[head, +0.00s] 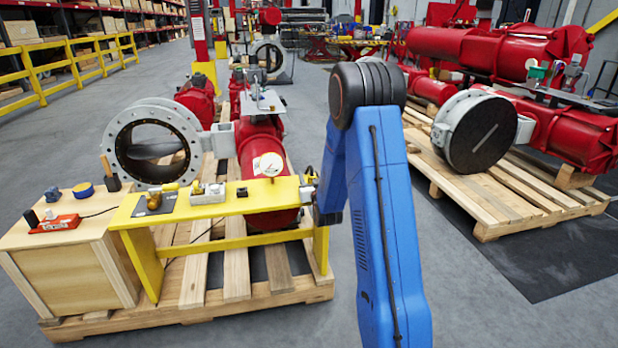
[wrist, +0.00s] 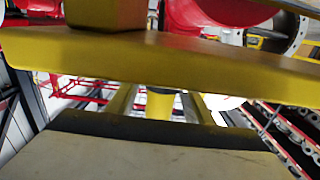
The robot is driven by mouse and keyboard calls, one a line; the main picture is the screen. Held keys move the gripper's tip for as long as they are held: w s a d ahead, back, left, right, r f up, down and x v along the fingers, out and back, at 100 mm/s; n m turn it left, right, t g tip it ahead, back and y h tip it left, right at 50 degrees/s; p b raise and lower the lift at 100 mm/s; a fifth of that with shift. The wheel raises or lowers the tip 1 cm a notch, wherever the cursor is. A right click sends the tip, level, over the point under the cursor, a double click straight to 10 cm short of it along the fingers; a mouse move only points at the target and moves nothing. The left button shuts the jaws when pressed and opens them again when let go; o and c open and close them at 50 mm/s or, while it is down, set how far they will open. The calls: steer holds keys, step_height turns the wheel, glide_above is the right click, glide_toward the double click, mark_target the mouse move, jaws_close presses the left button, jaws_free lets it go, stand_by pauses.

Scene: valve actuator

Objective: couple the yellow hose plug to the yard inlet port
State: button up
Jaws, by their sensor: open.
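My gripper (head: 311,190) is at the right end of the yellow bench (head: 222,203), partly hidden by my blue arm. In the wrist view, its two pale fingers (wrist: 158,106) stand apart, so it is open. A small yellow piece (wrist: 160,104) shows in the gap between them. I cannot tell whether it is the hose plug or part of the bench behind. A yellow beam (wrist: 150,58) crosses the wrist view just beyond the fingers. I cannot pick out the yard inlet port for certain in either view.
A wooden cabinet (head: 70,265) with a red device (head: 55,223) stands at left. A red actuator (head: 262,140) is close behind the bench. Another loaded pallet (head: 490,205) is at right, with open floor between.

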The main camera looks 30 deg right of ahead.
jaws_close()
